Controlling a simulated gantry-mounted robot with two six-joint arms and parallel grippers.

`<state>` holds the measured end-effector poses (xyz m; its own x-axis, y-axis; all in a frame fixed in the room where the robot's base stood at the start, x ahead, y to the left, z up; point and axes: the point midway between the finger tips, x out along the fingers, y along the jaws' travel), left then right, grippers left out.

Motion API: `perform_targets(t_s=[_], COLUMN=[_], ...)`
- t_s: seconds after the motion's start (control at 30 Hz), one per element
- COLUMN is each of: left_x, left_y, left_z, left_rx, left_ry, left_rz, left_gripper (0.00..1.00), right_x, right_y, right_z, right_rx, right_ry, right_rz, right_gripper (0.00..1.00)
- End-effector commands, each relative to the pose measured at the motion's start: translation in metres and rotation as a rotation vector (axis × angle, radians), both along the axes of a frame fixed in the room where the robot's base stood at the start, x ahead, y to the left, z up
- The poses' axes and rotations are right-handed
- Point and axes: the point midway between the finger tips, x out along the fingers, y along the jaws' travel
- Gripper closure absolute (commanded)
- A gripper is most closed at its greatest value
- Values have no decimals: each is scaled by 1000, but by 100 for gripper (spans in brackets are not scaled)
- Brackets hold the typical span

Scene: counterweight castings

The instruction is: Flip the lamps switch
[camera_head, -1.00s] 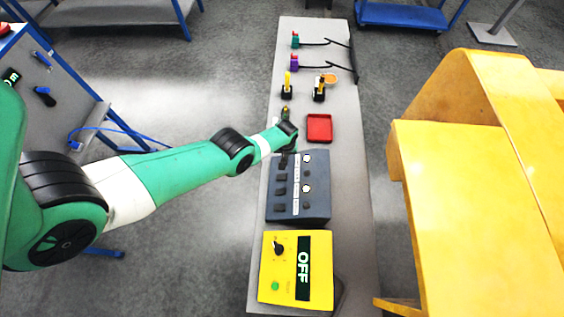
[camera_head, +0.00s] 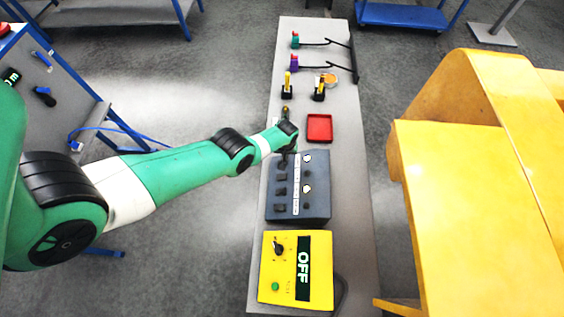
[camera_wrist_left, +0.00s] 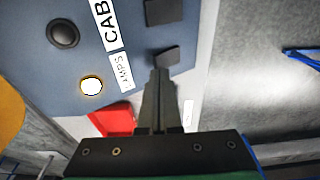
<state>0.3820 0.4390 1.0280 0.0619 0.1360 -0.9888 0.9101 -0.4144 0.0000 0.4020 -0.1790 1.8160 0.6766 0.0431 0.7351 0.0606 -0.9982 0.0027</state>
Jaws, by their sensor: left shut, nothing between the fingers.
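The lamps switch (camera_wrist_left: 167,57) is a dark rocker on the blue-grey switch panel (camera_head: 318,211), beside a white label reading LAMPS (camera_wrist_left: 122,72). The round indicator (camera_wrist_left: 91,86) in line with that label glows white-yellow. My left gripper (camera_wrist_left: 160,78) is shut and empty, its fingertips at the edge of the lamps rocker; I cannot tell whether they touch it. In the head view my left gripper (camera_head: 285,156) reaches down over the panel's far left corner and hides most of that rocker. My right gripper is not in view.
Further rockers and the CAB label (camera_wrist_left: 104,22) lie close by. A red tray (camera_head: 319,128) sits just beyond the panel, with yellow-handled levers (camera_head: 288,83) farther back. A yellow box reading OFF (camera_head: 270,292) stands nearer. A large yellow casting (camera_head: 460,190) fills the right side.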

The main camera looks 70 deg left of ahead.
Motion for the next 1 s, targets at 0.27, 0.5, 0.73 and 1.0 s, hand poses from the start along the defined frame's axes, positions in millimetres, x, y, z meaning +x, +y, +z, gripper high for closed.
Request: perform_targets(t_s=[0.27, 0.5, 0.73, 1.0], left_x=[0, 0, 0, 0], left_y=[0, 0, 0, 0], left_z=[0, -2, -6, -10], left_rx=[0, 0, 0, 0], left_ry=[0, 0, 0, 0], left_rz=[0, 0, 0, 0], left_gripper=[100, 100, 100, 100], right_x=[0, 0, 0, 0], right_y=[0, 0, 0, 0], right_z=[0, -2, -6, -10], right_rx=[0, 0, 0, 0], right_ry=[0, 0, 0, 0], right_rz=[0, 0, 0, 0], right_gripper=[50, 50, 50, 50])
